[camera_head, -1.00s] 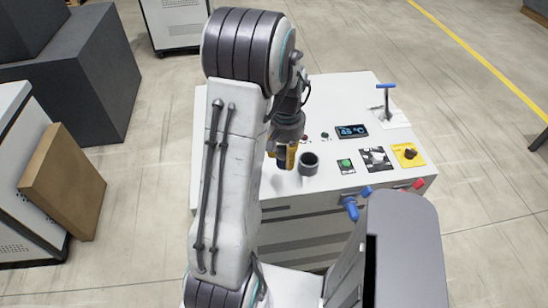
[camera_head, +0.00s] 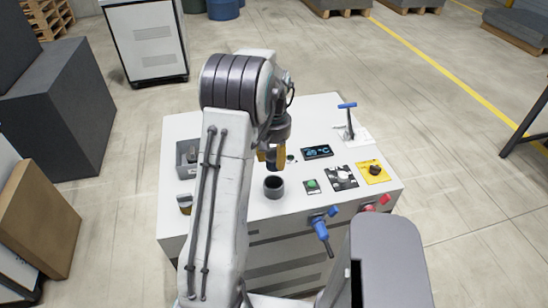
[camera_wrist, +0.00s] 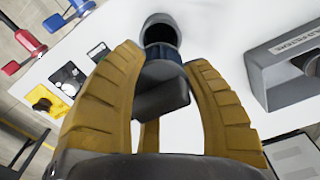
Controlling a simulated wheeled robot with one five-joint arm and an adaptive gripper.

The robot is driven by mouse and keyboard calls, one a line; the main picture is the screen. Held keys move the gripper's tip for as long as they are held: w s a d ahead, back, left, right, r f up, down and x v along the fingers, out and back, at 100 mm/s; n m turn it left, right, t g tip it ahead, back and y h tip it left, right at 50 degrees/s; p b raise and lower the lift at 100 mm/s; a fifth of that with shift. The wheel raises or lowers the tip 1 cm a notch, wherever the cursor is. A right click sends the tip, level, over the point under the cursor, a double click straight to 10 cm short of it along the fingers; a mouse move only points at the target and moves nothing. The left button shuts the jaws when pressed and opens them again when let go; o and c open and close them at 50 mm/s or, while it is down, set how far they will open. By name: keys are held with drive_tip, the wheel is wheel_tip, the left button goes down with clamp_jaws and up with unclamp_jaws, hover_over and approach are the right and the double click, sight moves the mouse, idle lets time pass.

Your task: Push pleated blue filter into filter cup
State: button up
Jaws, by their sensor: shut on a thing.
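The filter cup (camera_head: 274,187) is a dark grey round cup standing open on the white bench top. Its dark opening also shows at the top of the wrist view (camera_wrist: 160,30). My gripper (camera_head: 271,157), with yellow fingers, is shut on the pleated blue filter (camera_head: 271,166), just behind the cup in the head view. In the wrist view the filter (camera_wrist: 165,55) is a dark blue band between the fingertips, with a dark block on its near side. It lines up with the cup's mouth there. I cannot tell whether they touch. Pleats are too small to see.
A grey bin (camera_head: 181,170) stands on the bench at left, partly behind my arm. To the right are a display (camera_head: 317,152), a green button (camera_head: 312,184), knobs and a blue-topped lever (camera_head: 348,106). Blue and red handles (camera_head: 319,221) stick out at the front edge.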

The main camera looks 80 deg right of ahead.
sight(274, 171)
drive_tip(key=shift+f+b, duration=2.5)
drive_tip(key=shift+f, duration=0.4)
drive_tip(key=shift+f+b, duration=1.2)
drive_tip(key=shift+b, duration=0.05)
idle(3.9)
